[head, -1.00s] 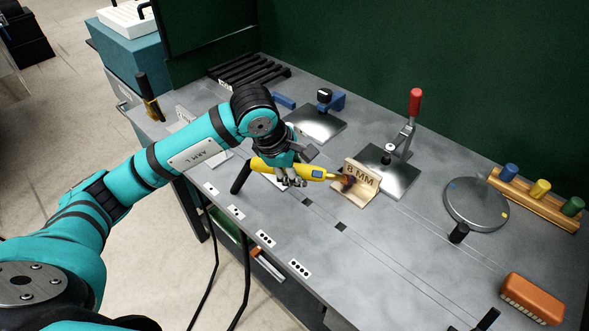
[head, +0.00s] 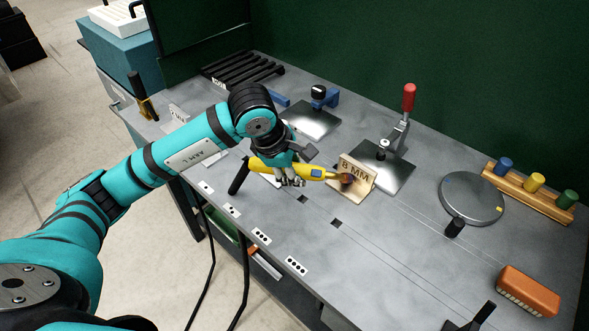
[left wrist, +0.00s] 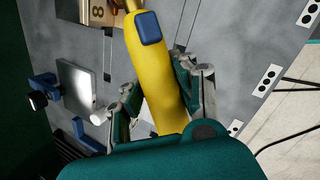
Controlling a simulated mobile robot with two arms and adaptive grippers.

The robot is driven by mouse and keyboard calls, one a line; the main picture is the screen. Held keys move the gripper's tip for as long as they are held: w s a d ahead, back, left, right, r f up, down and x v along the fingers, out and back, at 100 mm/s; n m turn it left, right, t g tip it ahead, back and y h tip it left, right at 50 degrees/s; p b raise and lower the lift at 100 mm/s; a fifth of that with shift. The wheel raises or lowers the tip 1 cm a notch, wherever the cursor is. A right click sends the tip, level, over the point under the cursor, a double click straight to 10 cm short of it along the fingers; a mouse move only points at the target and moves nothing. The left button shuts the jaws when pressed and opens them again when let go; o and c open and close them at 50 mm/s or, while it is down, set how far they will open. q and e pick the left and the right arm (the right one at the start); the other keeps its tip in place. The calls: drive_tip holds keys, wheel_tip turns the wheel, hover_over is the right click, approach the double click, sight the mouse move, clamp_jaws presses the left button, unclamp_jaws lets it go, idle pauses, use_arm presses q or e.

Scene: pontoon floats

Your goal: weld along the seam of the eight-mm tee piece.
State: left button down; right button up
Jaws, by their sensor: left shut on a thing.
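The tee piece marked "8 MM" (head: 360,169) stands on the grey bench, with a tan upright plate and a flat base. My left gripper (head: 291,180) is shut on a yellow torch (head: 266,166) with a blue button. The torch points right, and its copper-brown tip (head: 346,179) is at the front of the tee piece, near the foot of the plate; I cannot tell whether it touches. In the left wrist view the torch (left wrist: 155,75) lies between the fingers (left wrist: 164,88), and part of the tee piece (left wrist: 97,12) shows at the top.
A red-handled clamp (head: 408,100) on a shiny plate stands behind the tee piece. A round disc (head: 472,197), a wooden rack with coloured pegs (head: 530,190) and an orange brush (head: 528,288) are to the right. The front middle of the bench is mostly clear.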

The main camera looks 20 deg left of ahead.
sight(305, 178)
use_arm(q)
drive_tip(key=shift+s+d+b, duration=0.2)
drive_tip(key=shift+s+d, duration=0.05)
drive_tip(key=shift+d, duration=0.5)
drive_tip(key=shift+s+d+b, duration=0.2)
drive_tip(key=shift+d, duration=0.5)
idle(1.7)
drive_tip(key=shift+s+r, duration=0.1)
drive_tip(key=shift+r, duration=0.05)
idle(0.9)
drive_tip(key=shift+r, duration=0.1)
idle(0.4)
drive_tip(key=s+r, duration=0.2)
drive_tip(key=s+a+r+p, duration=0.1)
drive_tip(key=s+r, duration=0.1)
drive_tip(key=shift+a, duration=0.2)
drive_tip(key=shift+f, duration=0.1)
idle(0.8)
